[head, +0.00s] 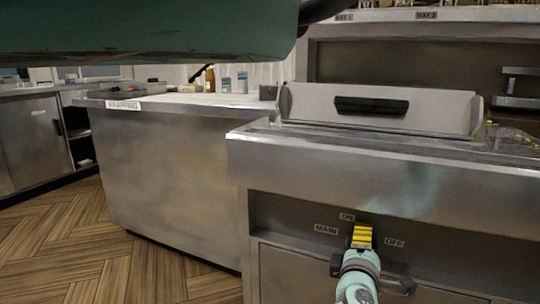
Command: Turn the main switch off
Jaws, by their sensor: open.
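The main switch is on the front panel of the fryer unit, where the labels MAIN, ON and OFF surround its place. ON is above, OFF to the right and MAIN to the left. My gripper (361,243) is right in front of the switch, at the end of my teal wrist, and is open. A yellow ribbed part shows there, between the labels. I cannot tell whether it belongs to the switch or to my gripper. The switch's setting and any contact with it are hidden from this angle.
The fryer unit (330,160) has a raised lid with a black handle (371,105). A steel wrapping counter (175,185) stands to its left. Dark handle-like pieces show either side of my wrist. My own arm covers the upper left. The wooden floor (60,245) at lower left is clear.

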